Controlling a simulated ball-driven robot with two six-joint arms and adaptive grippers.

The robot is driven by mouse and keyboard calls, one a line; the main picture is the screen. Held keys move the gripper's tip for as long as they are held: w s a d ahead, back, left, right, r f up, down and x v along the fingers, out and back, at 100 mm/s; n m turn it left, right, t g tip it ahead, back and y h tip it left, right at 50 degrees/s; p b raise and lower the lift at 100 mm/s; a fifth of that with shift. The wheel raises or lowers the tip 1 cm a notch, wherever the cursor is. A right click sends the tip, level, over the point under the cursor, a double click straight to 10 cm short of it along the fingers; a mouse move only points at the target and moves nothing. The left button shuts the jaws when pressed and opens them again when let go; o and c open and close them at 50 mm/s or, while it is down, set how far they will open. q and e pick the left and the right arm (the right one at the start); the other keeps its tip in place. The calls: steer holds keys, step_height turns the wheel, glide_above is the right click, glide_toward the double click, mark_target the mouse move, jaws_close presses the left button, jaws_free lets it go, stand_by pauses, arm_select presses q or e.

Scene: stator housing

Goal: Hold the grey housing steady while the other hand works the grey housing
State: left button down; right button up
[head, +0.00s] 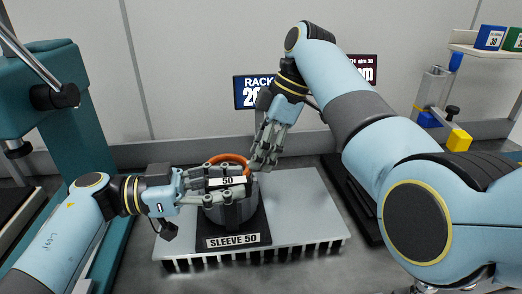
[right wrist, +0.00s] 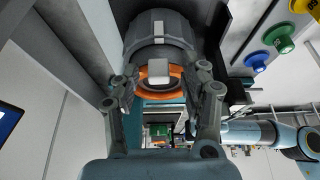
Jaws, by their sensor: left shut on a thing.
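The grey housing (head: 232,212) is a round grey body with a "50" label, standing on a black base marked "SLEEVE 50". An orange ring (head: 228,158) shows at its top. My left gripper (head: 236,184) is shut on the housing from the left, its fingers lying across the front beside the label. My right gripper (head: 262,162) is at the housing's upper right edge, pointing down. In the right wrist view its fingers (right wrist: 165,92) are spread apart, with the orange ring (right wrist: 146,80), a pale block and the grey housing (right wrist: 155,30) beyond them. I cannot tell whether they touch the housing.
A light grey ribbed plate (head: 310,215) lies under the black base (head: 232,241), with bare room to the right. A teal stand (head: 65,130) is at the left. A "RACK" sign (head: 257,90) is behind. A shelf with coloured boxes (head: 490,38) is at the upper right.

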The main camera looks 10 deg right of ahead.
steer(key=v, duration=0.7)
steer(key=shift+r, duration=0.25)
steer(key=shift+d, duration=0.1)
arm_select(q)
steer(key=c, duration=1.1)
jaws_free()
